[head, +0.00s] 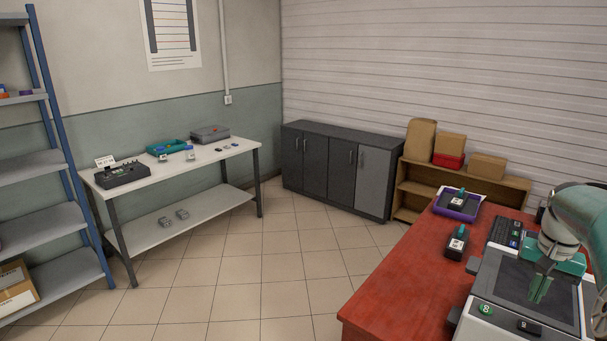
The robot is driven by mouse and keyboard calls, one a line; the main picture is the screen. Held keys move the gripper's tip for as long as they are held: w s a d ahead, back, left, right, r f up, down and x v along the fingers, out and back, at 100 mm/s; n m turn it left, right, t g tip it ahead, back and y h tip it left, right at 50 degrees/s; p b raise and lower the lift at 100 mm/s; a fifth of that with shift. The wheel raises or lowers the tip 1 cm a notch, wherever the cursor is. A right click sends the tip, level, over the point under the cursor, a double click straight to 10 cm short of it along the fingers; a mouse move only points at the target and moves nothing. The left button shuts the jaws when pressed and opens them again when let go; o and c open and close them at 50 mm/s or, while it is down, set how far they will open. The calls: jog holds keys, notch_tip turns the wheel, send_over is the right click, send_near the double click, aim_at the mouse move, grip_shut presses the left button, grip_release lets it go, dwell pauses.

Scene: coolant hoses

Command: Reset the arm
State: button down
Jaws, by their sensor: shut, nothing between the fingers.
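My gripper (539,289) is at the lower right of the head view, at the end of my arm, which enters from the right edge. Its green fingers point down and are shut with nothing between them. They hang over the dark panel of a grey-white device (566,326) on the red table. I cannot tell how high above the panel the fingertips are.
The red table (393,286) also holds a purple tray (437,210), a small black block with a teal top (457,243) and a black keyed unit (505,233). A white bench (180,164), dark cabinet (340,165) and blue-posted shelf (50,220) stand by the walls. The tiled floor (255,270) is clear.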

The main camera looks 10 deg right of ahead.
jog(key=w+a+r+n+t+h, duration=0.1)
jog(key=a+r+n, duration=0.1)
jog(key=a, duration=0.9)
jog(key=w+a+r+n+t+h, duration=0.1)
jog(key=a+r+n, duration=0.15)
jog(key=a, duration=0.95)
jog(key=s+a+f+n+t+y, duration=0.1)
jog(key=s+a+n, duration=0.1)
jog(key=s+a, duration=0.3)
jog(key=s+a+f+n+t+y, duration=0.1)
jog(key=s+a+n+t, duration=0.1)
jog(key=a, duration=1.1)
jog(key=s+n, duration=0.1)
jog(key=s, duration=0.1)
jog(key=shift+s+f+t, duration=0.3)
jog(key=shift+s, duration=0.1)
jog(key=shift+d, duration=0.2)
